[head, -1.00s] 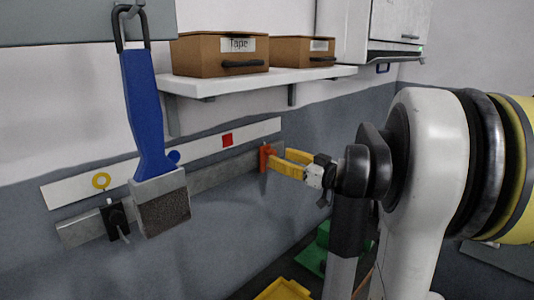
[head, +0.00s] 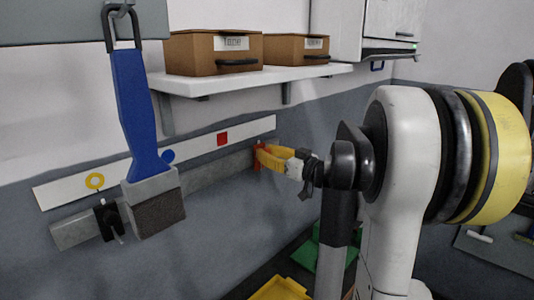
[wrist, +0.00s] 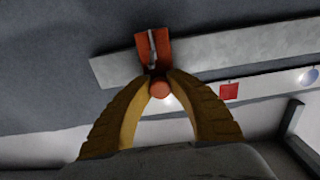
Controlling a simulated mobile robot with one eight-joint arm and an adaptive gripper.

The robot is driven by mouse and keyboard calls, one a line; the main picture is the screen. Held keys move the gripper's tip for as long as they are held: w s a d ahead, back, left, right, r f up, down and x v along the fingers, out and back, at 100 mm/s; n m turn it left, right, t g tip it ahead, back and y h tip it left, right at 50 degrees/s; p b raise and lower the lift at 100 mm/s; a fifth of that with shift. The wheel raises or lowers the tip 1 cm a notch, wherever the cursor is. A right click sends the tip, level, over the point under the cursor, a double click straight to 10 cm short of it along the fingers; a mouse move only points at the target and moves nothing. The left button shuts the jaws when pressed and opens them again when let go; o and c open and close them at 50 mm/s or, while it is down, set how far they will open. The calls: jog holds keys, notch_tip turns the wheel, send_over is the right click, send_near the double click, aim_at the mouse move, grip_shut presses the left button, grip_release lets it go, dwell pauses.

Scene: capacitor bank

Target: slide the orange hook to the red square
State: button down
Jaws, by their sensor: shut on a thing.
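The orange hook (wrist: 153,52) sits on the grey rail (wrist: 223,58) near one end of it. In the head view the hook (head: 257,155) is at the right part of the rail (head: 215,174), mostly behind my fingers. My gripper (wrist: 160,88) has its yellow fingers shut on the hook's round knob. It also shows in the head view (head: 263,156). The red square (head: 222,139) is on the white strip (head: 200,147) above the rail, to the left of the hook. In the wrist view the red square (wrist: 229,91) lies right of the hook.
A blue-handled brush (head: 140,120) hangs in front of the rail's left part. A black hook (head: 109,221) is on the rail's left end. A shelf (head: 250,80) with two boxes is above.

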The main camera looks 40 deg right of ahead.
jog(key=a, duration=0.8)
jog(key=s+a, duration=0.1)
jog(key=a, duration=0.3)
jog(key=shift+f, duration=0.1)
jog(key=c, duration=1.2)
grip_release()
jog(key=shift+d, duration=0.1)
send_near(228, 162)
jog(key=s, duration=0.5)
jog(key=shift+s+d, duration=0.1)
jog(key=shift+s, duration=0.25)
